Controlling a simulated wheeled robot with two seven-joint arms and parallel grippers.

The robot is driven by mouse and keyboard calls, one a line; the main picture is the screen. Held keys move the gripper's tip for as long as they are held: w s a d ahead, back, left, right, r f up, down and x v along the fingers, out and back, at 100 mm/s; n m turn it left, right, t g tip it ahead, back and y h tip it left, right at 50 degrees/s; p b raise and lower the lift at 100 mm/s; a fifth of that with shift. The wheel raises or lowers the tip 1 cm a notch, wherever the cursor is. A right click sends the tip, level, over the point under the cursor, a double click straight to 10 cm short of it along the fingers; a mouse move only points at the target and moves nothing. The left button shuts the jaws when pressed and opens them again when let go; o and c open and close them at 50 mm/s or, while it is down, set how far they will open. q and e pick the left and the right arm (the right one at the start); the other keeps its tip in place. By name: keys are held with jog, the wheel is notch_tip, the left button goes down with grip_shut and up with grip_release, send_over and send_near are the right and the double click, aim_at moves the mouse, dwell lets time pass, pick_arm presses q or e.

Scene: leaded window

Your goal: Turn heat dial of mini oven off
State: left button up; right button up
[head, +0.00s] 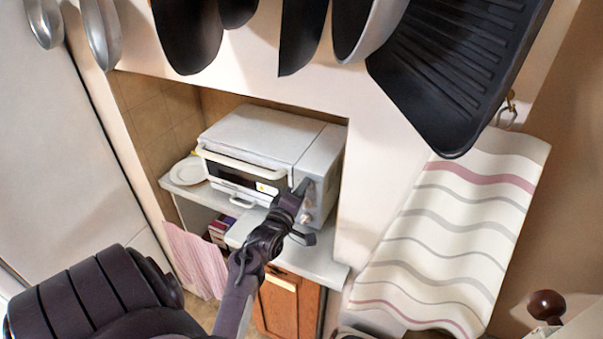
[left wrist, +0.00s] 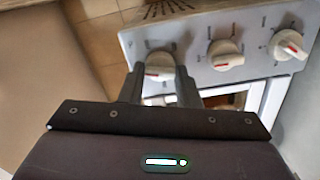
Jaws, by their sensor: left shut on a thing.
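The white mini oven (head: 250,132) stands in a wall niche, its front with the door handle turned to the lower left. In the left wrist view its control panel (left wrist: 195,29) carries several white round dials with red marks. My left gripper (head: 306,211) is at the panel end of the oven. In the left wrist view its fingers (left wrist: 160,74) are shut on the leftmost dial (left wrist: 159,64), one on each side. Its red mark shows low on its face. I cannot tell which dial is the heat dial. My right gripper is not in view.
Dark pans (head: 455,65) hang across the top, near the camera. A white plate (head: 190,171) lies left of the oven. A wooden cabinet door (head: 284,303) is below the counter. A striped cloth-covered board (head: 455,235) stands at the right.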

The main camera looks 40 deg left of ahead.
pick_arm(q)
jog(key=shift+f+n, duration=0.1)
jog(key=shift+n, duration=1.5)
jog(key=o, duration=1)
jog(key=shift+c, duration=0.2)
